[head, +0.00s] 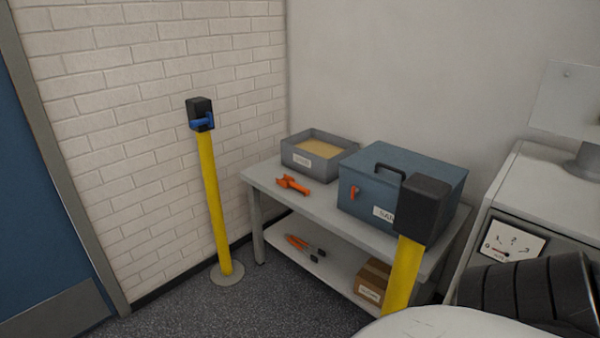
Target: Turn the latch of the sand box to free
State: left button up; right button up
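The sand box is a blue-grey lidded box (403,165) on the right part of a grey bench. Its lid looks shut and has a black handle (390,173) on it. A small orange latch (354,193) sits on its front face, upper left, and looks roughly upright. A white label (383,213) below it reads "SAN", the rest hidden. A black-headed yellow post (405,275) stands in front and covers the box's right front part. Neither of my grippers shows in the head view.
The bench (325,205) also holds an open grey tray (305,160) with sand-coloured filling and an orange tool (292,185). Its lower shelf holds orange-handled pliers (303,246) and a cardboard box (372,283). Another yellow post (213,205) stands left. A dial cabinet (540,190) stands right.

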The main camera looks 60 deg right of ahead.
aim_at(354, 190)
jog(key=z, duration=0.65)
jog(key=i, duration=1.2)
jog(key=z, duration=1)
